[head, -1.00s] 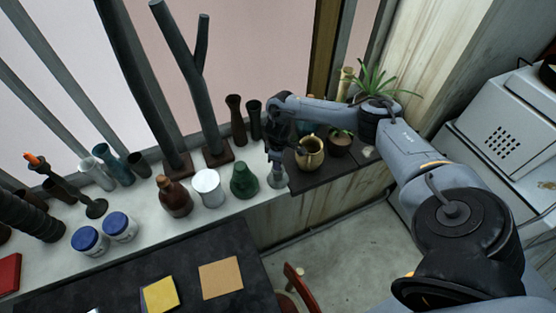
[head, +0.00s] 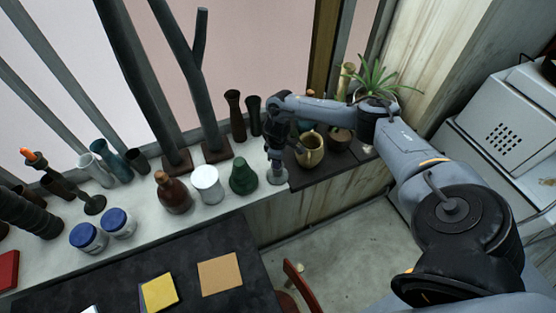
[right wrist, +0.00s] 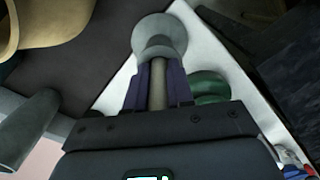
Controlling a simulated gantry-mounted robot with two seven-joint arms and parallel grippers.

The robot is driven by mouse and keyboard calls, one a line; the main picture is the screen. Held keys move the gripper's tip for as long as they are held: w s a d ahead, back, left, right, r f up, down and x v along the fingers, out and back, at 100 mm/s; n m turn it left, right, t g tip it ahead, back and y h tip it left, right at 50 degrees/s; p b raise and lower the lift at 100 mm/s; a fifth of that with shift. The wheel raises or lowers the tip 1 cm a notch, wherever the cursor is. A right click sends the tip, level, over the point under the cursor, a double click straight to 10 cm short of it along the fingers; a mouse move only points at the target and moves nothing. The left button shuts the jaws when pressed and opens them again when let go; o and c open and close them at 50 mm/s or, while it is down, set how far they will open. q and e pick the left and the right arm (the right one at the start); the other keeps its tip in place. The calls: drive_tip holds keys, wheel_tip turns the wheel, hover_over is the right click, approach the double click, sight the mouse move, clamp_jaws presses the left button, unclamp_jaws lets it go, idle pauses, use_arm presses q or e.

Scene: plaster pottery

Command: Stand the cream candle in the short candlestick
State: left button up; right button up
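My right gripper (head: 276,155) points down above the right end of the pale ledge. In the right wrist view its two dark fingers (right wrist: 158,85) are closed around the cream candle (right wrist: 157,92), a slim beige cylinder. The short candlestick (right wrist: 160,42) is grey, with a round flared shape, and lies directly past the fingertips at the candle's far end. In the head view the short candlestick (head: 277,177) stands on the ledge right below the gripper. I cannot tell whether the candle's end is inside the socket or only at its rim. My left gripper is out of view.
A brass jug (head: 310,150) stands close on the right, on a dark board (head: 310,183). Two dark vases (head: 236,115) stand behind.

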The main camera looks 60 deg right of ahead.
drive_tip(key=shift+o, duration=0.5)
wheel_tip(320, 180, up, 11)
drive_tip(key=p, duration=0.2)
drive_tip(key=shift+f+p, duration=0.1)
drive_tip(key=shift+p, duration=0.2)
